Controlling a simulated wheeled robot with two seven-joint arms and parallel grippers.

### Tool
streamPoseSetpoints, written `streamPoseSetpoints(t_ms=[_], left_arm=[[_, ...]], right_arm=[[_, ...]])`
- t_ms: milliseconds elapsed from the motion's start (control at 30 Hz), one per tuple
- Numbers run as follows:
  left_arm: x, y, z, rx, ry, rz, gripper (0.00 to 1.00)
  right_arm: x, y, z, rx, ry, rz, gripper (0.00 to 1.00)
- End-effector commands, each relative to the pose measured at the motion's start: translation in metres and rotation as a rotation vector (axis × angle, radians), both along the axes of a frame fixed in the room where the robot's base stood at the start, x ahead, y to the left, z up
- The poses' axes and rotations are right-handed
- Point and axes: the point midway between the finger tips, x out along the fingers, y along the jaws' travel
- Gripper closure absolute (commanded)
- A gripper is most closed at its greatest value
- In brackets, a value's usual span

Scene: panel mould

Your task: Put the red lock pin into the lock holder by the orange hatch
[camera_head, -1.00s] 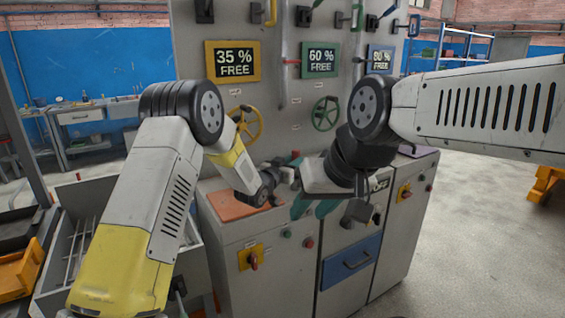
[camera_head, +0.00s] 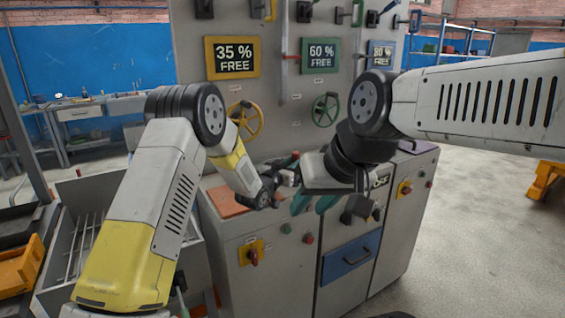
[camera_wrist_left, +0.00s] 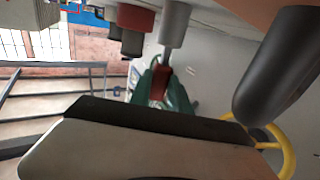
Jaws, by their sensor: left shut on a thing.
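My left gripper (camera_head: 289,179) is at the end of the grey-yellow arm, above the cabinet top; its fingers are mostly hidden in the head view. In the left wrist view its green fingers (camera_wrist_left: 162,88) are shut on the red lock pin (camera_wrist_left: 160,83). A thin rod and a grey cylinder (camera_wrist_left: 173,26) show just beyond the pin. My right gripper (camera_head: 313,204) is close by, lower and to the right; its teal fingers stand apart. An orange plate, seemingly the hatch (camera_head: 228,204), lies on the cabinet top to the left. I cannot make out the lock holder.
A panel with yellow (camera_head: 246,121) and green (camera_head: 325,108) handwheels stands behind the grippers. The cabinet front has a red-handled switch (camera_head: 253,256) and a blue drawer (camera_head: 350,262). A grey bin (camera_head: 75,265) stands at left. Both wrists are close together, leaving little room between them.

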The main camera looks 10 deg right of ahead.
Motion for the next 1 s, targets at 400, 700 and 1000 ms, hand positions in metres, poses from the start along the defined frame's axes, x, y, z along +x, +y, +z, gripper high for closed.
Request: streamPoseSetpoints(t_ms=[400, 700, 1000], left_arm=[[0.0, 0.0, -0.01, -0.001, -0.001, 0.0, 1.0], [0.0, 0.0, -0.014, 0.0, 0.001, 0.0, 0.52], [-0.002, 0.002, -0.015, 0.002, 0.005, 0.0, 0.52]], right_arm=[[0.0, 0.0, 0.0, 0.0, 0.0, 0.0, 0.64], [0.0, 0.0, 0.0, 0.0, 0.0, 0.0, 0.64], [0.0, 0.0, 0.0, 0.0, 0.0, 0.0, 0.64]])
